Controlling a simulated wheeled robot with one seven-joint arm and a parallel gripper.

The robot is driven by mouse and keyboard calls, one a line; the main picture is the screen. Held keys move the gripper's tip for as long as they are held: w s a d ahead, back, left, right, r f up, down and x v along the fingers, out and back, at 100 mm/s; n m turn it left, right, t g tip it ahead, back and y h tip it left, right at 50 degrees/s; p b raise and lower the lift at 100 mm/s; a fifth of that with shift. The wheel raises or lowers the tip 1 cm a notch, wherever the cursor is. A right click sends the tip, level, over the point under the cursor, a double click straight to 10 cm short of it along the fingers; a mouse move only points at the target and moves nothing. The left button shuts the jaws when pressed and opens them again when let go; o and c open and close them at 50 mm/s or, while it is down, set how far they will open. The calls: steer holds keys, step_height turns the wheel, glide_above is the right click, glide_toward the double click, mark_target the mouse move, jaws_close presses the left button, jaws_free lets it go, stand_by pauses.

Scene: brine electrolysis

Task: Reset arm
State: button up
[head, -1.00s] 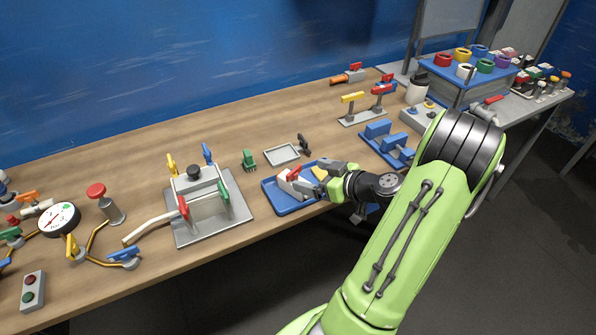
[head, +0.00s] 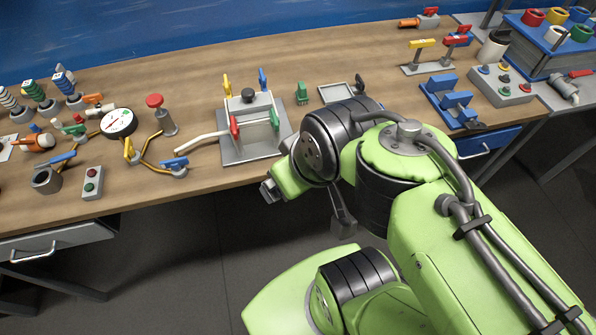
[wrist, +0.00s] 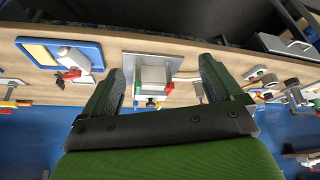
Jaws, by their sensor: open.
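My gripper (wrist: 160,75) is open and empty in the wrist view, its two dark fingers spread apart. Beyond the fingers is a grey box apparatus (wrist: 152,72) on a metal plate, seen upside down. In the head view this apparatus (head: 250,110) has a black knob and yellow, blue, red and green levers, and stands left of my arm. My arm is folded in front of the bench's near edge, and the fingers cannot be made out clearly there. A blue tray (wrist: 60,40) holding a white and red piece (wrist: 75,58) shows in the wrist view; my arm hides it in the head view.
A gauge (head: 118,122), a red-topped post (head: 161,115) and a button box (head: 92,183) stand on the left. A small grey tray (head: 337,93) and green piece (head: 302,94) are behind my arm. Blue stands (head: 452,100) are right. Floor before the bench is open.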

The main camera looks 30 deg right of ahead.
steer(key=s, duration=0.1)
steer(key=s+r+m, duration=0.1)
steer(key=shift+s+t, duration=0.3)
steer(key=shift+a, duration=0.1)
step_height(320, 180, up, 4)
steer(key=p, duration=0.4)
steer(key=shift+r, duration=0.15)
stand_by(0.3)
